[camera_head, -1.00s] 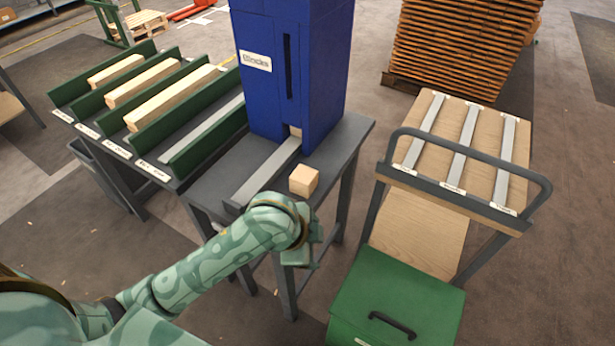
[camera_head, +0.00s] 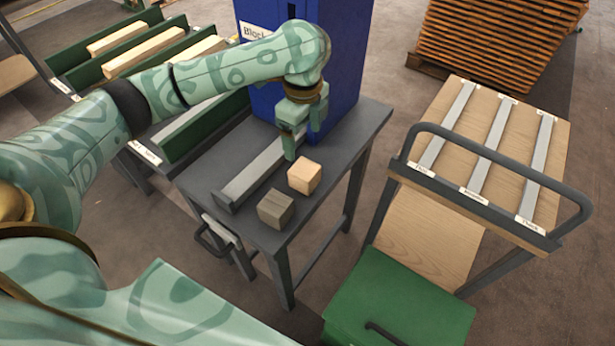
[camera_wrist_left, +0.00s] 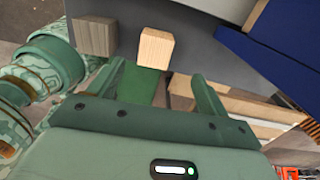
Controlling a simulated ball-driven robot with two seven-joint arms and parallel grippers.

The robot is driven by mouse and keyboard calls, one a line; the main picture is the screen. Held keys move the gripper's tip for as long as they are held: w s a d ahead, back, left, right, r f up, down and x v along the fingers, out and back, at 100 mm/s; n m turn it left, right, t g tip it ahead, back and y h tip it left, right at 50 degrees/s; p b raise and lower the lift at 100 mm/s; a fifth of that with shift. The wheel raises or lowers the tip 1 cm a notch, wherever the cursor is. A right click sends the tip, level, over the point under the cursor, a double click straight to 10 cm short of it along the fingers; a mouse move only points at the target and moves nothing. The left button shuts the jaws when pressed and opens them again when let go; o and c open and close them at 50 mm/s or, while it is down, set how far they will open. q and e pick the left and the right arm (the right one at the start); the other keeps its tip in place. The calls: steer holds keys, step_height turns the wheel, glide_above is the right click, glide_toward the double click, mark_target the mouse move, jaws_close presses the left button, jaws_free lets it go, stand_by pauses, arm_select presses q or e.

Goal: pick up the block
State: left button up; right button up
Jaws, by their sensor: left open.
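A light wooden block (camera_head: 304,177) sits on the dark grey table (camera_head: 350,140), in front of the blue dispenser. A grey-brown block (camera_head: 276,209) lies on the same table, nearer its front edge. My left gripper (camera_head: 303,143) is open and empty, pointing down just behind and above the light block. In the left wrist view the light block (camera_wrist_left: 155,47) shows beyond the gap between the fingers of my left gripper (camera_wrist_left: 155,80). The grey-brown block (camera_wrist_left: 95,36) shows to its left there. My right gripper is not in view.
A blue dispenser tower (camera_head: 345,60) stands at the table's back, with a grey metal chute (camera_head: 250,170) left of the blocks. Green-walled racks (camera_head: 205,130) hold wooden pieces at left. A cart with a grey rail (camera_head: 480,140) and a green box (camera_head: 400,300) stand at right.

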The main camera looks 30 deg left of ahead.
mark_target(305, 169)
arm_select(q)
step_height(305, 169, down, 5)
steer(key=shift+d+f+b, duration=0.1)
steer(key=shift+f+b, duration=0.1)
steer(key=shift+b, duration=0.85)
steer(key=f+b, duration=0.2)
steer(key=f, duration=0.1)
steer(key=s+f+b, duration=0.1)
steer(key=shift+d+f, duration=0.3)
steer(key=shift+f, duration=0.05)
steer(key=shift+w+f+b, duration=0.15)
steer(key=shift+f+b, duration=0.25)
steer(key=shift+b, duration=0.1)
steer(key=shift+r, duration=0.2)
steer(key=c, duration=1.1)
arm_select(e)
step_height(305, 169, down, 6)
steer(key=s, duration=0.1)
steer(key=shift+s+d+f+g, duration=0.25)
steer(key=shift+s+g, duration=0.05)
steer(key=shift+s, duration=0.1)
